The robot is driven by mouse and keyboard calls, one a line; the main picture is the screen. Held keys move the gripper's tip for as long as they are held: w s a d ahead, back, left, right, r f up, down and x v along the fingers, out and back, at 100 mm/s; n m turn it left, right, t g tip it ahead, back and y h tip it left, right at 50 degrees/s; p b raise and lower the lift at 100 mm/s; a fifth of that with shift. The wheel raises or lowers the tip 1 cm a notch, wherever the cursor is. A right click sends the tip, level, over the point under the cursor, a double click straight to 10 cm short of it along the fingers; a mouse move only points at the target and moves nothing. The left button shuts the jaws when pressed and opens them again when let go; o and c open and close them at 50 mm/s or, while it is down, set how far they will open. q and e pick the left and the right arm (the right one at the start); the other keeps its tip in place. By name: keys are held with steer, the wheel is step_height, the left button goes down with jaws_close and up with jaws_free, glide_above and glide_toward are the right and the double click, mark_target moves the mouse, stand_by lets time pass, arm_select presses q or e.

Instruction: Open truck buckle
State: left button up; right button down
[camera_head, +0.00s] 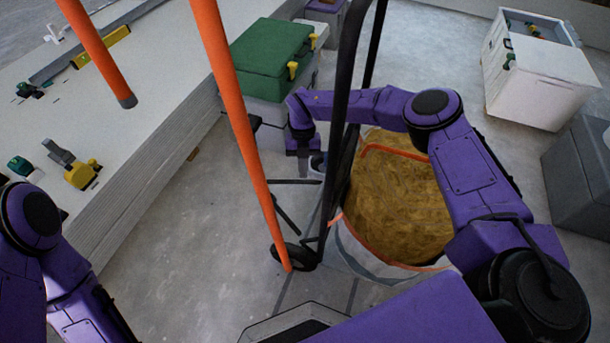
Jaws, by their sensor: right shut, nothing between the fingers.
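A black hand truck frame (341,100) stands upright near the middle, with a dark wheel (293,257) at its foot. Behind it is a large pale round container (352,258) filled with yellow-brown material (398,205). An orange band (395,151) shows at the container's far side and again along its front rim. I cannot make out the buckle itself. My right arm reaches over the container, and my right gripper (303,160) points down just left of the frame, shut and empty. Contact with the frame cannot be told. My left arm is at lower left; its gripper is out of view.
Two orange poles (232,105) cross the view. At left, a stack of pale panels (150,75) carries yellow tools (82,174) and a level. A green toolbox (270,58) stands beyond. A white chest (540,75) stands far right. Concrete floor is clear between panels and truck.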

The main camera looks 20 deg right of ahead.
steer(key=shift+w+d+m+y+b, duration=0.4)
steer(key=shift+w+m, duration=0.4)
steer(key=shift+m, duration=0.5)
steer(key=shift+w+d+t, duration=0.15)
steer(key=shift+t, duration=0.15)
steer(key=shift+r, duration=0.1)
steer(key=p+v, duration=0.5)
steer(key=v, duration=0.4)
steer(key=shift+r, duration=0.35)
